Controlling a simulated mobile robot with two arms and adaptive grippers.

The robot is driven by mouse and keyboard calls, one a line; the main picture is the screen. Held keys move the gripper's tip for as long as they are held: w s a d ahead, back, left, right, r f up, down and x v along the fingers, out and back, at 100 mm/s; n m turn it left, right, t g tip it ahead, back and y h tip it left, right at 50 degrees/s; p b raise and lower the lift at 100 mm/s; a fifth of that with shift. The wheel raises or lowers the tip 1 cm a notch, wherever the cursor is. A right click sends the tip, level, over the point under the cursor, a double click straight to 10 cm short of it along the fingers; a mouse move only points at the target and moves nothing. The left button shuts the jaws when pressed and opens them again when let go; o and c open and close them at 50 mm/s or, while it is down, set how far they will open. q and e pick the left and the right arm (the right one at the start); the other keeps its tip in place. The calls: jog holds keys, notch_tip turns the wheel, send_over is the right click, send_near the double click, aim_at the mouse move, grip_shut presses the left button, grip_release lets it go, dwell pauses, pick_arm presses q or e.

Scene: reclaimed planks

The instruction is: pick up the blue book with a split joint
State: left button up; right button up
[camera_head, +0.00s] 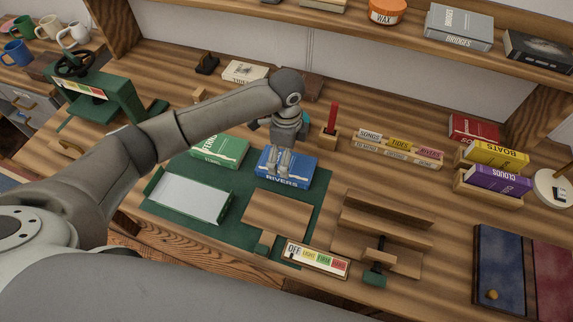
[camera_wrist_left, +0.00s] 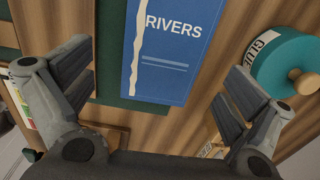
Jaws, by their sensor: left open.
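The blue book (camera_head: 285,168), titled RIVERS, lies on the green mat (camera_head: 316,205) on the workbench. In the left wrist view the blue book (camera_wrist_left: 178,50) shows a ragged pale split down the left side of its cover. My left gripper (camera_head: 283,158) is over the book in the head view, fingers pointing down. In the left wrist view the fingers of my left gripper (camera_wrist_left: 158,95) are wide apart, with the book beyond and between them and nothing held. Whether the fingers touch the book cannot be told. My right gripper is not in view.
A green book (camera_head: 220,149) lies left of the blue one, near a grey-topped green tray (camera_head: 188,194). A teal glue pot (camera_wrist_left: 283,66) stands close to one finger. A red stick in a wooden block (camera_head: 331,120) stands behind right. Wooden boards (camera_head: 275,212) lie in front.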

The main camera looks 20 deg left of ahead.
pick_arm(q)
jog(key=f, duration=0.5)
jog(key=shift+w+a+f+p, duration=0.15)
jog(key=shift+w+p, duration=0.1)
jog(key=shift+p, duration=0.15)
jog(key=c, duration=1)
jog(key=shift+r, duration=0.2)
jog(key=shift+c, duration=0.2)
